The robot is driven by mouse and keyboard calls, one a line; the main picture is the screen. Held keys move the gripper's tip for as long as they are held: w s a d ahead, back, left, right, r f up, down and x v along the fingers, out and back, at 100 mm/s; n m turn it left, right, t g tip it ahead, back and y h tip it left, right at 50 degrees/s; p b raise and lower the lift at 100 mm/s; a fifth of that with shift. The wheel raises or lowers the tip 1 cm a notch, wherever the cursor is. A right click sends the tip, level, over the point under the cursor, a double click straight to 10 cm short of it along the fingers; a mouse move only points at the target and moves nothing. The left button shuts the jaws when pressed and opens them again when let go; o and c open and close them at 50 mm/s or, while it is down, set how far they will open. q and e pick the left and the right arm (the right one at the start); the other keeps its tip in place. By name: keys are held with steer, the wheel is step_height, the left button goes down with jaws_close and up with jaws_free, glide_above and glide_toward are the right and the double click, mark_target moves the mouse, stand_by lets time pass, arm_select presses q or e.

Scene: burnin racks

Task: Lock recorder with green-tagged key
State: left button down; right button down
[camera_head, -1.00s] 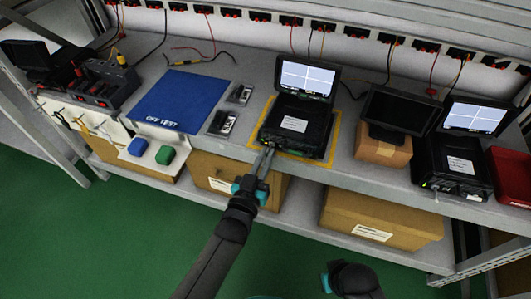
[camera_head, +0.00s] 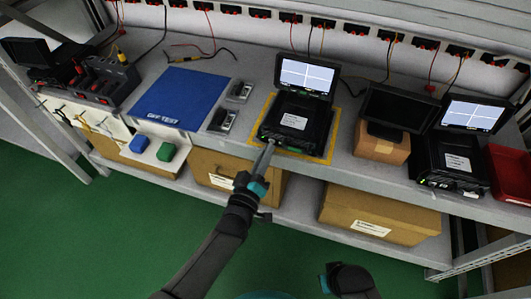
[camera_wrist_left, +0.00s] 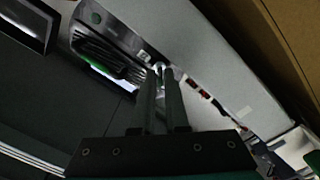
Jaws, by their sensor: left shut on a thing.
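The black recorder (camera_head: 301,121) with its lit screen stands on the bench inside a yellow outline. My left gripper (camera_head: 265,152) is at the left part of its front lower edge. In the left wrist view the two fingers (camera_wrist_left: 161,75) are close together, pointing at the recorder's front (camera_wrist_left: 106,48). A small shiny metal bit, seemingly the key (camera_wrist_left: 158,67), shows at the fingertips. Its tag cannot be made out. Whether the key sits in the lock is hidden by the fingers. Of my right arm only a dark part shows at the bottom; its fingers are out of view.
A second recorder (camera_head: 455,160) with a lit screen and a dark monitor (camera_head: 399,108) stand to the right, near a red bin (camera_head: 510,175). A blue mat (camera_head: 182,98) lies left. Cardboard boxes are below.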

stand_by(0.5)
arm_select(q)
steer(key=c, duration=1.3)
jaws_free()
steer(key=shift+s, duration=0.1)
arm_select(e)
steer(key=shift+w, duration=0.1)
